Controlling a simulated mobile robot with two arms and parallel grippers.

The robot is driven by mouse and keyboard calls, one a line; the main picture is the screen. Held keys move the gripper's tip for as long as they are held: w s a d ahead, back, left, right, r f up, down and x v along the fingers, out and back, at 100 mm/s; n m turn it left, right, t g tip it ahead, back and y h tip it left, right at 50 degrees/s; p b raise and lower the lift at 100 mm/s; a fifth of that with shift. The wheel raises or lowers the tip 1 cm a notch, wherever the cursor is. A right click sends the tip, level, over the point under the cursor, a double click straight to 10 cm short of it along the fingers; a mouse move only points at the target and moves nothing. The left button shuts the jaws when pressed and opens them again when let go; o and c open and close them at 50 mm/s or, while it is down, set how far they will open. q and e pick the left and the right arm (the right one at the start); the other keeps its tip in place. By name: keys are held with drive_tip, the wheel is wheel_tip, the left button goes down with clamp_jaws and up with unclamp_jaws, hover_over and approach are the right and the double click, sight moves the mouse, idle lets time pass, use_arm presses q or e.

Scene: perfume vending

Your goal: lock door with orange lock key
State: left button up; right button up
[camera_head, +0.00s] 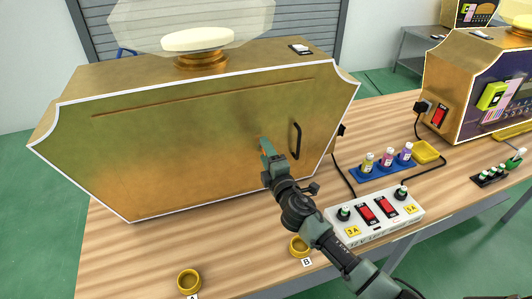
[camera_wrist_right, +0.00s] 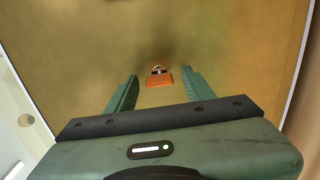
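The gold door (camera_head: 180,140) is the large front panel of a box on the table, and it lies flat against the box's white-edged front. A black handle (camera_head: 296,141) is on its right part. The orange lock key (camera_wrist_right: 159,80) is at the door's surface, with a small metallic part at its far end. A bit of orange also shows at the gripper tip in the head view. My right gripper (camera_head: 264,147) points at the door left of the handle. In the wrist view its fingers (camera_wrist_right: 160,86) stand apart on both sides of the key, with gaps. My left gripper is out of view.
A white power strip (camera_head: 375,218) with red switches and plugs lies near my right forearm. Behind it are small bottles (camera_head: 387,160) in a blue holder and a yellow tray (camera_head: 427,152). Yellow rings (camera_head: 189,281) sit at the table's front.

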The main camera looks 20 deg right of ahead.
drive_tip(key=s, duration=0.7)
drive_tip(key=shift+s+d+b, duration=0.15)
drive_tip(key=shift+s+b, duration=0.25)
